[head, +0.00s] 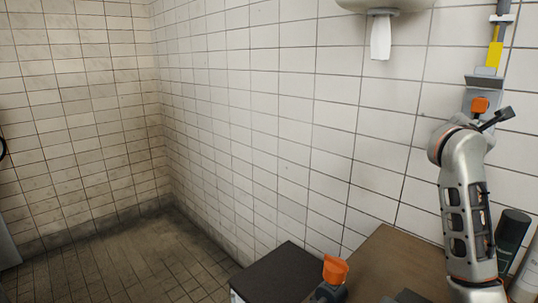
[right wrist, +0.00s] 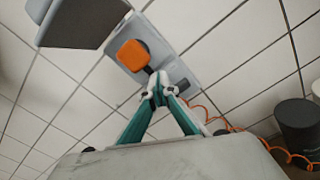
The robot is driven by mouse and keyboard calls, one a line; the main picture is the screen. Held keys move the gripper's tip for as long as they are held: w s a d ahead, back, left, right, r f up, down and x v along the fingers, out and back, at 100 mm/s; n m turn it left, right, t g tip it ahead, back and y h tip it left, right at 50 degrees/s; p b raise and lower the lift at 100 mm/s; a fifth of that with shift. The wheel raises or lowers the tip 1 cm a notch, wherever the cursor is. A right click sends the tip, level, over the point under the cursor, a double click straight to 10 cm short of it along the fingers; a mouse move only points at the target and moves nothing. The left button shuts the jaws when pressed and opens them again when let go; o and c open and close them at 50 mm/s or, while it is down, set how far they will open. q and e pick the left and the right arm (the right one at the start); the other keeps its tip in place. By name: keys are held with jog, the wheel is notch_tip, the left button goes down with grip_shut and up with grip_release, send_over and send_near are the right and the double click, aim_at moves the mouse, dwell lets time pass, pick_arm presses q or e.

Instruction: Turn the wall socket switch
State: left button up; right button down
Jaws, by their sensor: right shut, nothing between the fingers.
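The grey wall socket box (head: 468,100) is on the white tiled wall at the right of the head view, partly hidden by my right arm. Its orange switch knob (head: 480,104) shows just above my wrist. In the right wrist view the grey box (right wrist: 180,72) lies slantwise with the orange knob (right wrist: 132,55) on its upper left part. My right gripper (right wrist: 160,90) is shut and empty, its fingertips together in front of the box, just below and right of the knob. Whether they touch it I cannot tell. My left gripper is not in view.
A brown tabletop (head: 385,262) lies below, with a dark box (head: 285,268) beside it and an orange-topped object (head: 335,269) at its edge. A dark cylinder (head: 511,232) stands right of my arm. An orange coiled cable (right wrist: 214,116) hangs near the socket. The left floor is clear.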

jog(key=shift+r, duration=0.1)
dwell(0.4)
jog(key=shift+s+r, duration=0.1)
jog(key=shift+r, duration=0.2)
jog(key=v, duration=0.2)
jog(key=p+v, duration=0.1)
jog(key=v, duration=0.2)
jog(key=shift+s+f, duration=0.1)
jog(key=shift+s, duration=0.35)
jog(key=shift+a, duration=0.1)
